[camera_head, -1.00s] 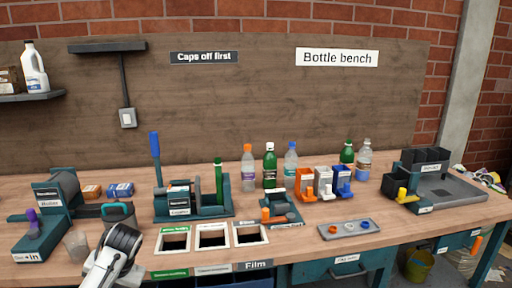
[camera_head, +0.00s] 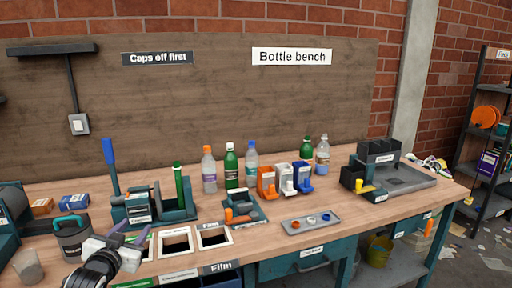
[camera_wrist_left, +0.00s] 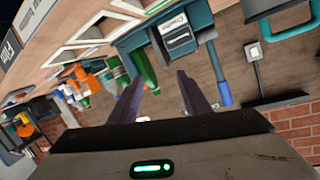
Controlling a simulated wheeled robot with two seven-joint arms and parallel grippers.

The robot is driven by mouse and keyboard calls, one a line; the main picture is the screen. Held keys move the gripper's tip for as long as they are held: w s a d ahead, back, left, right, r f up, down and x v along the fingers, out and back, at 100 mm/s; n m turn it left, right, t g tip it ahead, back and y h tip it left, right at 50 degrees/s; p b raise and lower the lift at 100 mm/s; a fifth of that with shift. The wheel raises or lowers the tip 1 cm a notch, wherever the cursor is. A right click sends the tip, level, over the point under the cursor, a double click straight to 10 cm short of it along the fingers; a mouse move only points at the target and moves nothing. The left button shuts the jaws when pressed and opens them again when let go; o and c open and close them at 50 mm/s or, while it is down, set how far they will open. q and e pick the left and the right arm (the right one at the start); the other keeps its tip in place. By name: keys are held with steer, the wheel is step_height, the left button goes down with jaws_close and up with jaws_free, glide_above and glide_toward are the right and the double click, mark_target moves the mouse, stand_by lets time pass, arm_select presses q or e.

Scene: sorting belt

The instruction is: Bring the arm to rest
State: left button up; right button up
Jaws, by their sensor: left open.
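My left gripper (camera_head: 132,236) is at the lower left in the head view, above the front part of the bench by the framed openings. Its two purple-grey fingers are apart with nothing between them. In the left wrist view the open fingers (camera_wrist_left: 160,95) point toward the green-and-grey press station (camera_wrist_left: 172,38) on the bench. My right gripper is not in view.
The wooden bench (camera_head: 350,218) carries several bottles, including a green bottle (camera_head: 231,167), and a cap tray (camera_head: 311,222). A clear cup (camera_head: 28,266) is at far left.

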arm_select(q)
steer(key=s+d+f+g+h, duration=0.1)
steer(key=s+d+f, duration=0.2)
steer(key=s+f, duration=0.3)
steer(key=s+d+f+g, duration=0.1)
steer(key=s+d+f, duration=0.25)
steer(key=f, duration=0.35)
steer(key=s+d+f+g, duration=0.1)
steer(key=s+d+f, duration=0.2)
steer(key=s, duration=0.7)
steer(key=s+d+f+g+h, duration=0.1)
steer(key=s+d+f, duration=0.3)
steer(key=s, duration=0.7)
steer(key=s+d+f+g+h, duration=0.1)
steer(key=s+d+f+g, duration=0.2)
steer(key=s+f, duration=0.4)
steer(key=s+d, duration=0.1)
steer(key=s, duration=0.3)
steer(key=shift+f, duration=0.3)
